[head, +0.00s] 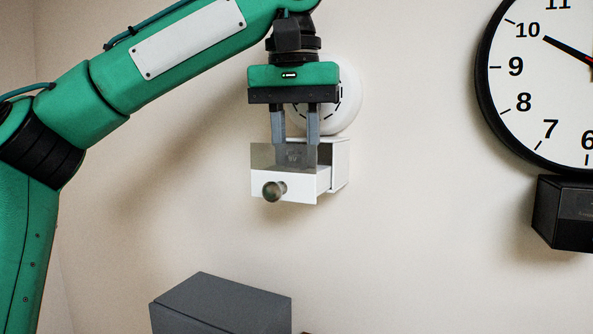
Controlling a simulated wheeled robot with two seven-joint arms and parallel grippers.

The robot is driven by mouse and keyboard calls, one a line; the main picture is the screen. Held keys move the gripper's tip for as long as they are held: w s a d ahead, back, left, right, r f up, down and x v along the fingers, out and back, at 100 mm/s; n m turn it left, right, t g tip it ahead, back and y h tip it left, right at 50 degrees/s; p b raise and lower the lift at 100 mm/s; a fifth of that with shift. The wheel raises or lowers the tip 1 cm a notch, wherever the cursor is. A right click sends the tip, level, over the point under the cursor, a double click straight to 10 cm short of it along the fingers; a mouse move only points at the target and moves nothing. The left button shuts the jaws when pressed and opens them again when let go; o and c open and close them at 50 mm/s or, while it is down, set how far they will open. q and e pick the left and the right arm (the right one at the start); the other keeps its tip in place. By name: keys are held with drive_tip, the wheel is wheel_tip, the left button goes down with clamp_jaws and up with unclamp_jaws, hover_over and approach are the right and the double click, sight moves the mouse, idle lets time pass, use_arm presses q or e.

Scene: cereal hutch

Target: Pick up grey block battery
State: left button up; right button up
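My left gripper (296,148) points straight down over an open white drawer (304,191) on the wall. Its two grey fingers are apart and their tips reach into the drawer opening. A small dark grey block (293,156) with a faint mark shows between the fingertips; it may be the grey block battery, but its outline blends into the grey drawer interior. I cannot tell whether the fingers touch it. The drawer front hides its lower part. My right gripper is not in view.
The drawer has a round metallic knob (274,190) and slides from a white cabinet (341,165). A round white device (347,98) is behind my gripper. A dark grey box (225,302) stands below. A wall clock (545,85) and black box (563,212) are right.

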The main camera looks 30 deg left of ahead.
use_arm(q)
drive_tip(key=shift+w, duration=0.1)
drive_tip(key=c, duration=0.5)
